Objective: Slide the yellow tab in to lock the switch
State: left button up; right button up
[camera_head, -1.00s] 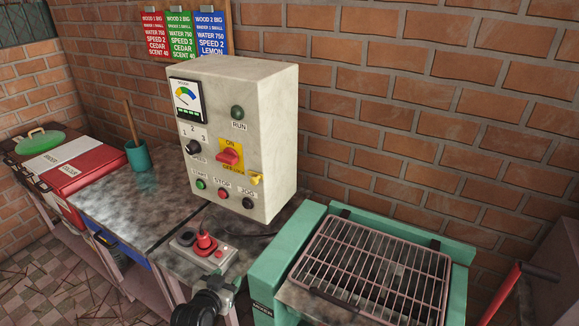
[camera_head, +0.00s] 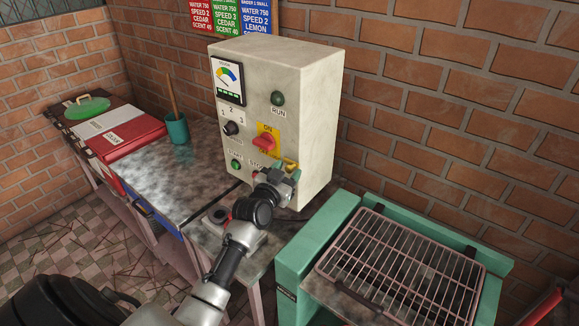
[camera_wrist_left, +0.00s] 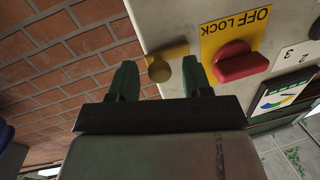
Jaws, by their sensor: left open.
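The grey control box (camera_head: 318,130) stands on the bench. Its red rotary switch (camera_head: 264,144) sits on a yellow ON/OFF LOCK plate (camera_head: 268,128); the switch also shows in the left wrist view (camera_wrist_left: 240,64). The small yellow tab (camera_head: 291,163) is at the plate's lower right, partly hidden by my gripper in the head view. In the left wrist view, the yellow tab (camera_wrist_left: 160,70), with a round knob end, appears between the two dark green fingers. My left gripper (camera_head: 286,170) is open, with visible gaps either side of the tab. My right gripper is not in view.
A green run lamp (camera_head: 278,98), a black speed knob (camera_head: 231,128) and a green start button (camera_head: 236,164) are on the box face. A green-framed rack (camera_head: 300,265) stands at the right. A teal cup (camera_head: 177,130) stands on the bench left of the box.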

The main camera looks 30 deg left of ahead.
aim_at(285, 159)
pick_arm(q)
jog(key=shift+w, duration=0.7)
jog(key=shift+c, duration=0.3)
grip_shut()
jog(key=shift+w+a+b, duration=0.1)
jog(key=shift+a+b, duration=0.65)
jog(key=shift+a, duration=0.75)
jog(key=shift+r, duration=0.25)
